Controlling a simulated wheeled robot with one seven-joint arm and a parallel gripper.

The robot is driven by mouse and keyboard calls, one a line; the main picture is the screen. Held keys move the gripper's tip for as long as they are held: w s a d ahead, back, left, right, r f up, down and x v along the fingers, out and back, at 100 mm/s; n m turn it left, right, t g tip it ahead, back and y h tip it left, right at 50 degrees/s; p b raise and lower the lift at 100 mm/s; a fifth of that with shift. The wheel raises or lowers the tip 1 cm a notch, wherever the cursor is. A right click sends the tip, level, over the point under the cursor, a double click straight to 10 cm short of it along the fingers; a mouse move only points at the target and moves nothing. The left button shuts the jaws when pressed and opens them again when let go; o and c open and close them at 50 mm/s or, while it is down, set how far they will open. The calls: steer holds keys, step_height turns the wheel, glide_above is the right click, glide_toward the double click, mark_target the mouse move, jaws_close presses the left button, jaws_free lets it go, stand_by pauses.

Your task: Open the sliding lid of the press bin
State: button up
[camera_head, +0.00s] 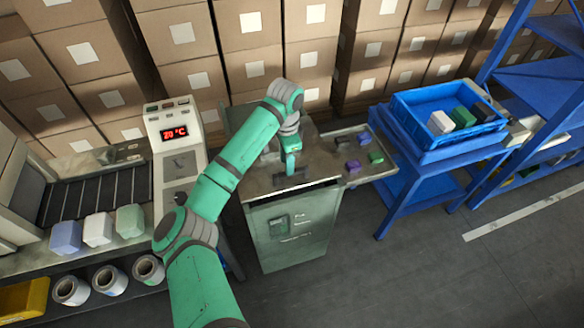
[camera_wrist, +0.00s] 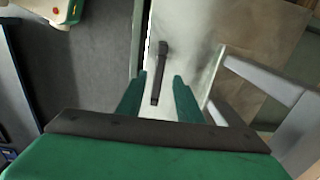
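The press bin (camera_head: 290,235) is a grey-green cabinet in the middle of the head view, with a metal top and a dark gap along its upper front edge. Its lid (camera_wrist: 195,50) shows in the wrist view as a pale metal plate with a dark bar handle (camera_wrist: 161,65). My gripper (camera_head: 290,172) is over the front part of the bin's top and points down. In the wrist view, my gripper (camera_wrist: 159,86) has its two green fingers apart, one on each side of the handle in the picture. I cannot tell whether they reach down to its height or touch it.
A side tray (camera_head: 372,172) with small coloured blocks adjoins the bin's right. Further right, a blue crate (camera_head: 412,107) stands on a blue table. A machine with a red display (camera_head: 175,133) stands left. Stacked cartons (camera_head: 255,70) line the back. Floor in front is clear.

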steer(key=f, duration=0.1)
steer(key=d+f, duration=0.1)
steer(key=f, duration=0.1)
steer(key=shift+w+d+f, duration=0.15)
steer(key=shift+d+f, duration=0.1)
steer(key=shift+f, duration=0.1)
steer(key=shift+w, duration=0.1)
